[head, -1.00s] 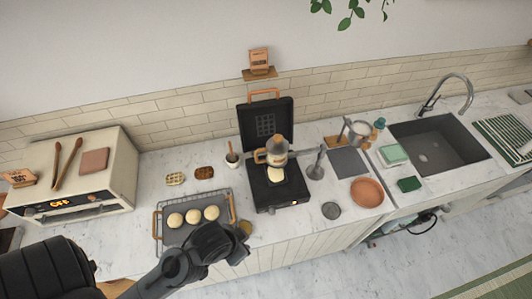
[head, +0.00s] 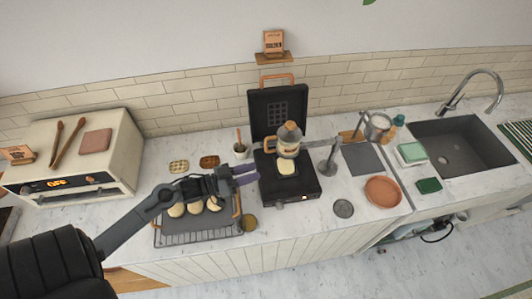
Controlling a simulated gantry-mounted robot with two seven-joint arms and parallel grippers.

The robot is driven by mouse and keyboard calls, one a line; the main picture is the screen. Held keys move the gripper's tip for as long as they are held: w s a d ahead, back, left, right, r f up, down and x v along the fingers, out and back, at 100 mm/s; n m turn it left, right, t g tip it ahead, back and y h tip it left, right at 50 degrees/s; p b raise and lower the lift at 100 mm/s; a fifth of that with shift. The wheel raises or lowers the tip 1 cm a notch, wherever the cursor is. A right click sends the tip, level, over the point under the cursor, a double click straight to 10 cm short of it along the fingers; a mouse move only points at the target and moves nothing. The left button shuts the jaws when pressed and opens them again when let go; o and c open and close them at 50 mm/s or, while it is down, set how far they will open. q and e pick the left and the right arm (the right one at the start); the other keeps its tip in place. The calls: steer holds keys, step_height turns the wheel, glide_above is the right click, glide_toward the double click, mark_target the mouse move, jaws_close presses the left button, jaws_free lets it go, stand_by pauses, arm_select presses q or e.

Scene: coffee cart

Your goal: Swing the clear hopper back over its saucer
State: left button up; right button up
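The clear hopper (head: 289,137), with a tan band and handle, sits over the open waffle iron (head: 290,190). It is on a swing arm from a grey post stand (head: 327,168) to its right. A small grey round dish (head: 343,208), possibly the saucer, lies on the counter in front of the stand. My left gripper (head: 257,173) is open and empty, left of the iron's plate and below left of the hopper, apart from it. My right gripper is not in view.
A wire rack tray (head: 170,238) with several round buns lies under my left arm. A dark cup (head: 240,152) stands left of the iron. A terracotta plate (head: 383,191) and a metal pitcher (head: 377,127) are at right. The raised iron lid (head: 279,112) stands behind the hopper.

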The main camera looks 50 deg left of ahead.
arm_select(q)
steer(key=m+b, duration=0.1)
steer(key=b, duration=0.2)
glide_toward(266, 150)
steer(key=shift+y, duration=0.3)
steer(key=shift+r+x, duration=0.4)
steer(key=shift+x, duration=1.3)
steer(key=shift+r+x, duration=0.35)
steer(key=shift+x, duration=1.35)
steer(key=shift+r+x, duration=0.4)
steer(key=shift+x, duration=1.3)
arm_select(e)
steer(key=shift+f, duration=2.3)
arm_select(q)
steer(key=shift+w+a, duration=0.1)
steer(key=shift+a, duration=0.05)
jaws_close()
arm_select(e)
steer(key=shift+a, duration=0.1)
